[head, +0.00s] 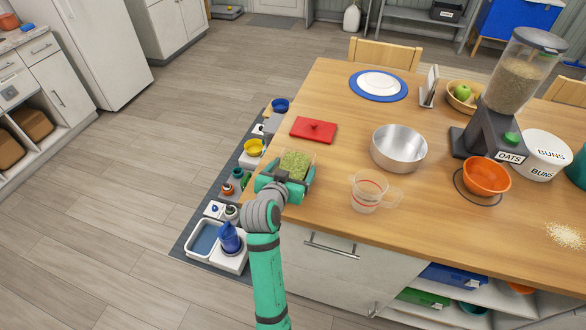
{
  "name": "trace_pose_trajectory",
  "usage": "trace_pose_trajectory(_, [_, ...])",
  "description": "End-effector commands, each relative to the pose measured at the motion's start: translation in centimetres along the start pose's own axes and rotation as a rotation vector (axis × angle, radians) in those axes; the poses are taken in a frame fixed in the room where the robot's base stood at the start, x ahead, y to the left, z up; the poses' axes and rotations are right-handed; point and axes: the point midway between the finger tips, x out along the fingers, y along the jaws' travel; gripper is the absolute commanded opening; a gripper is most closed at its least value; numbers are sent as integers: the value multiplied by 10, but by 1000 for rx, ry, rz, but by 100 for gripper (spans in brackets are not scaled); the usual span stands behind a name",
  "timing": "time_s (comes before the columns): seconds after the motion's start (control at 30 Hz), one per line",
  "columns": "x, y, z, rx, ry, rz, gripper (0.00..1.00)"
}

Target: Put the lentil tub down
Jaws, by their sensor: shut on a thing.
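My gripper (288,183) is at the left edge of the wooden table (330,130), seen from behind and above in the head view. It is shut on the lentil tub (296,164), a clear tub with green lentils showing at its open top. The tub is upright between the teal fingers. The gripper hides its lower part, so I cannot tell whether its base touches the tabletop.
A red board (313,129) lies just behind the tub. A measuring jug (368,192) and a metal bowl (398,148) stand to the right. An oats dispenser (512,90) and an orange bowl (486,175) are farther right.

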Motion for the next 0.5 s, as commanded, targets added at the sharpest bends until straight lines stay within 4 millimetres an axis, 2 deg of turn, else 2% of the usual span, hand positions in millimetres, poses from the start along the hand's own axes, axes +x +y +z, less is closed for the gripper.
trace_pose_trajectory(0.37, [1,0,2,1,2,0,55])
trace_pose_trajectory(0.4, [1,0,4,0,0,0,84])
trace_pose_trajectory(0.47, [1,0,3,0,0,0,98])
trace_pose_trajectory(0.5, [1,0,3,0,0,0,100])
